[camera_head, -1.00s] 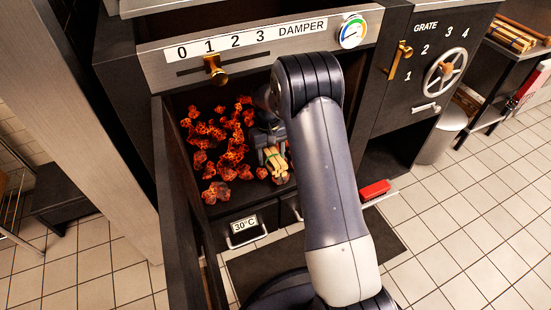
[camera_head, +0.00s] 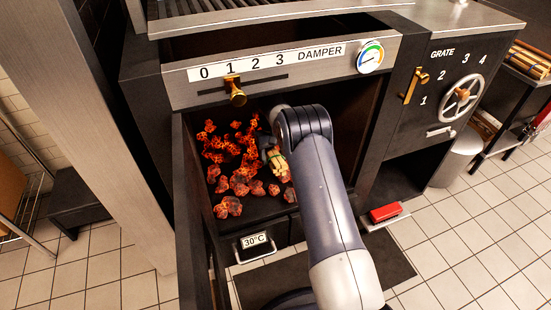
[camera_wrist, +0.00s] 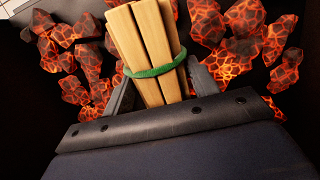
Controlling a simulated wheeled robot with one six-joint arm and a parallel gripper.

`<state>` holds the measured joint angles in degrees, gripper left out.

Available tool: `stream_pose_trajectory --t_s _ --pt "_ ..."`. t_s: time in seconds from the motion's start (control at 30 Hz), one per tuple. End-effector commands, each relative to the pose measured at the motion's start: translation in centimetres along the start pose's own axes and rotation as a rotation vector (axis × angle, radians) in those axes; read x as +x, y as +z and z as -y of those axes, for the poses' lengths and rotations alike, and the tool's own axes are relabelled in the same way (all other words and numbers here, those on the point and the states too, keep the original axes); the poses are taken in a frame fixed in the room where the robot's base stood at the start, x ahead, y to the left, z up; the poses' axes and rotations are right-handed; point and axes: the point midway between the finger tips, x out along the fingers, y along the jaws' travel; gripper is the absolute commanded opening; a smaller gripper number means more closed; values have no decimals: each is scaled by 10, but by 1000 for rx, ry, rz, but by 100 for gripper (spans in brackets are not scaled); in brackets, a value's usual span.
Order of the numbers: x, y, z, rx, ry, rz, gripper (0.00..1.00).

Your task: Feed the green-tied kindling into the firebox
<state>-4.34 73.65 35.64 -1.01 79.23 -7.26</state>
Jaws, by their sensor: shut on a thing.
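The green-tied kindling (camera_wrist: 148,40) is a bundle of pale sticks with a green band, seen large in the wrist view. My gripper (camera_wrist: 150,90) is shut on it, a finger on each side of the bundle. In the head view the kindling (camera_head: 279,165) shows inside the firebox (camera_head: 258,207), at the right of the glowing coals (camera_head: 232,155). The coals also show around the bundle in the wrist view (camera_wrist: 240,50). My arm hides the firebox's right side and most of my gripper. I cannot tell whether the bundle touches the firebox floor.
The firebox door (camera_head: 200,225) stands open at the left. The brass damper knob (camera_head: 235,91) is above the opening, near 1. A red brush (camera_head: 386,212) lies at the right. More wood (camera_head: 528,60) sits on a shelf, far right.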

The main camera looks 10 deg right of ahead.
Motion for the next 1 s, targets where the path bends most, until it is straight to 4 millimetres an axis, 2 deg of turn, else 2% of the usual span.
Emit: stream_pose_trajectory --t_s 0.3,0.33,0.63,1.0 --pt "-1 -2 0 0 0 0 25" --pt "-1 -2 0 0 0 0 57" --pt "0 -2 0 0 0 0 81" --pt "0 2 0 0 0 1 81"
